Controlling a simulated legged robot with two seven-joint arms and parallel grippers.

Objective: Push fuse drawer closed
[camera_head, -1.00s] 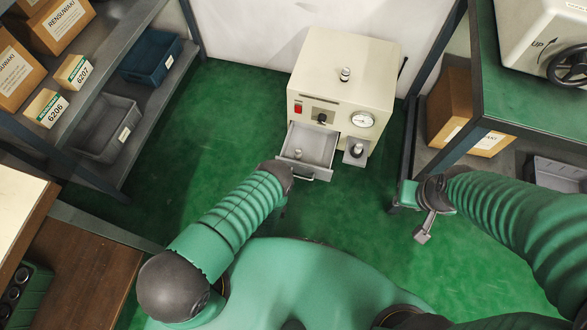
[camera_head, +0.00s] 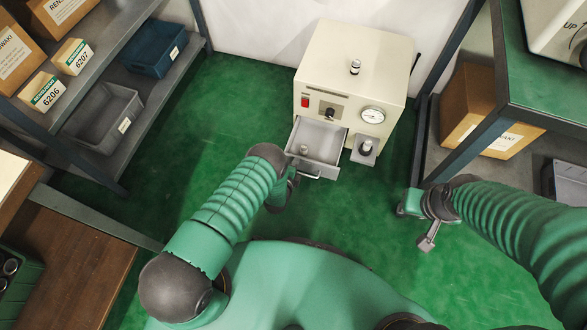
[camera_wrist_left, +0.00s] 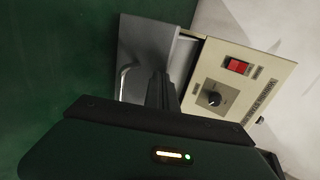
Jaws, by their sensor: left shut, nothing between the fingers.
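The grey fuse drawer (camera_head: 318,140) sticks out open from the lower front of the cream cabinet (camera_head: 350,75), with a small round part standing inside it. Its handle (camera_head: 306,174) is on the front edge. In the left wrist view the drawer (camera_wrist_left: 145,42) lies just beyond my left gripper (camera_wrist_left: 160,90), with its handle (camera_wrist_left: 125,80) to the left of the fingers. My left gripper is shut and empty. In the head view it (camera_head: 290,190) is partly hidden by my arm, just left of the handle; contact cannot be told. My right gripper (camera_head: 427,241) hangs right of the drawer, its jaws unclear.
The cabinet front carries a red switch (camera_head: 305,101), a knob (camera_head: 329,113) and a gauge (camera_head: 373,115). Shelving with bins (camera_head: 104,118) stands left, and a green-topped bench (camera_head: 545,90) right. Green floor (camera_head: 215,110) is free left of the cabinet.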

